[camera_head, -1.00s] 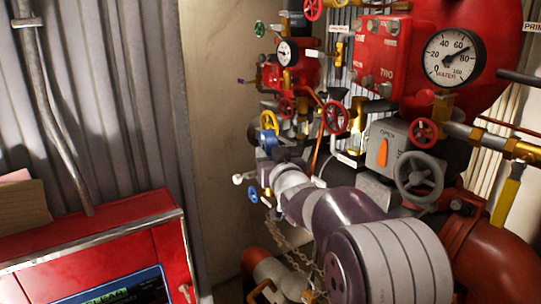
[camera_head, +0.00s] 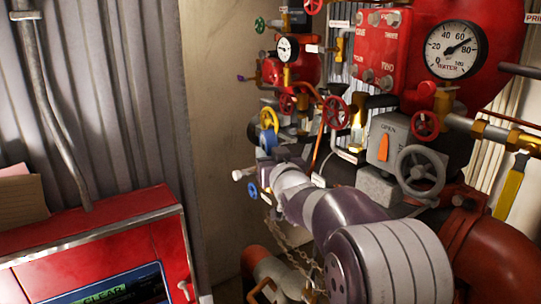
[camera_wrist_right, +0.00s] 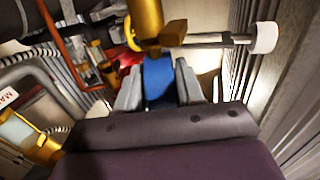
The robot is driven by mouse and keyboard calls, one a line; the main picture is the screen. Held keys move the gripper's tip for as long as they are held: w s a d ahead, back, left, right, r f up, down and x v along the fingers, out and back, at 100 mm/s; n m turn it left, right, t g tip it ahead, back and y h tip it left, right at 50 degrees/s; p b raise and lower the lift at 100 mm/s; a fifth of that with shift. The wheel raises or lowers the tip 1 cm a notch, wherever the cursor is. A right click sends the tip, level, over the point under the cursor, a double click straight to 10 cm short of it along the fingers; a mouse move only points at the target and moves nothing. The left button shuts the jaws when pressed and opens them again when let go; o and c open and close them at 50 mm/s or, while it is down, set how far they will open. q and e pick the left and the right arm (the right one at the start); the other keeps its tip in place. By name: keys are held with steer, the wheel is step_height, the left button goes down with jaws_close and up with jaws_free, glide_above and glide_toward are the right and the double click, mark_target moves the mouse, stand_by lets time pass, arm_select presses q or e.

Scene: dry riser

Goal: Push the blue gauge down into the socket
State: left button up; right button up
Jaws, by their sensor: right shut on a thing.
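My right arm reaches in from the lower right in the head view. Its gripper (camera_head: 272,160) is beside the pipework, small and partly hidden by my own wrist. In the right wrist view the two grey fingers (camera_wrist_right: 158,88) are closed on a blue piece, which I take to be the blue gauge (camera_wrist_right: 158,80). A bit of blue (camera_head: 268,141) shows at the fingertips in the head view. A brass cylinder (camera_wrist_right: 146,20) stands just beyond the blue piece. The gauge's lower end and the socket are hidden or cannot be made out. My left gripper is out of view.
A large water gauge (camera_head: 455,50) is at upper right. A red cabinet (camera_head: 100,235) stands at lower left.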

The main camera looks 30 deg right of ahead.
steer(key=shift+f+b, duration=0.45)
stand_by(0.4)
steer(key=o, duration=1.1)
steer(key=b+v, duration=0.4)
steer(key=v, duration=0.8)
steer(key=shift+s+f, duration=0.1)
steer(key=shift+s, duration=0.3)
